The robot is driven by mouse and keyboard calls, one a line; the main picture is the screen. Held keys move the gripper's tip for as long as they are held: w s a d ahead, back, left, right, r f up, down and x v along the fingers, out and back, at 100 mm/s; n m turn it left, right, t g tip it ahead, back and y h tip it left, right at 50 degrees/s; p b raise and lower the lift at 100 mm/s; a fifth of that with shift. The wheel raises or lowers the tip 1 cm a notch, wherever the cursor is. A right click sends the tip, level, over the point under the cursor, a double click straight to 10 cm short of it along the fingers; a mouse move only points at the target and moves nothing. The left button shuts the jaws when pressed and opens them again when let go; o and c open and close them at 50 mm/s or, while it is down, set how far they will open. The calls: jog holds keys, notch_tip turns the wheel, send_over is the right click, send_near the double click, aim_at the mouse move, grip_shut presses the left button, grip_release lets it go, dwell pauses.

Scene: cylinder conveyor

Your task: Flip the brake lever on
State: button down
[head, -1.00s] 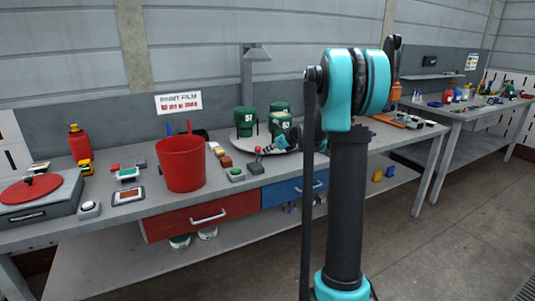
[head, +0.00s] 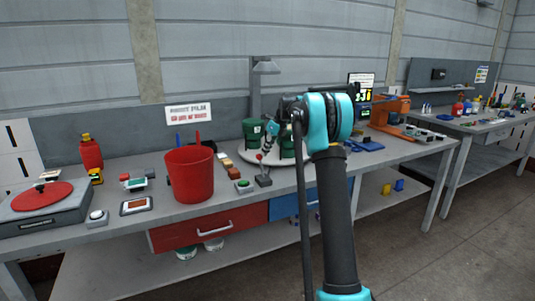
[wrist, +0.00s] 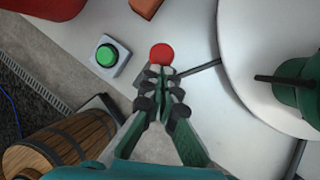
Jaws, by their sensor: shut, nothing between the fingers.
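The brake lever (head: 264,178) stands on the workbench, a dark base with a short stick and a red ball knob (head: 259,157). The red knob (wrist: 161,54) is just past my fingertips in the wrist view, and I cannot tell whether they touch it. My gripper (wrist: 160,72) is shut and empty. In the head view my gripper (head: 270,130) shows small and partly unclear, near the lever and in front of green cylinders. The lever's base is mostly hidden behind my fingers in the wrist view.
A green button (head: 244,186) sits left of the lever, with a red bucket (head: 190,176) beyond it. A round white turntable (head: 232,149) with green cylinders (head: 253,131) is behind and right. An orange machine (head: 391,112) stands farther right.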

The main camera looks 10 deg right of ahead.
jog(key=shift+w+a, duration=0.15)
jog(key=shift+w, duration=0.1)
dwell(0.4)
jog(key=s+d+v, duration=0.1)
jog(key=v, duration=1.2)
jog(key=shift+d+f, duration=0.3)
jog(key=shift+f, duration=0.1)
jog(key=shift+s, duration=0.1)
jog(key=s+f+n+h, duration=0.1)
jog(key=s+f+n, duration=0.8)
jog(key=s, duration=0.7)
jog(key=s+a+f+n+t+h, duration=0.1)
jog(key=s+f+n+h, duration=0.1)
jog(key=s+f+n, duration=0.7)
jog(key=s+f+n+t+h, duration=0.1)
jog(key=s+f+n, duration=0.9)
jog(key=s, duration=1.4)
jog(key=shift+s+a+f, duration=0.15)
jog(key=shift+s+f, duration=0.1)
jog(key=shift+f, duration=0.15)
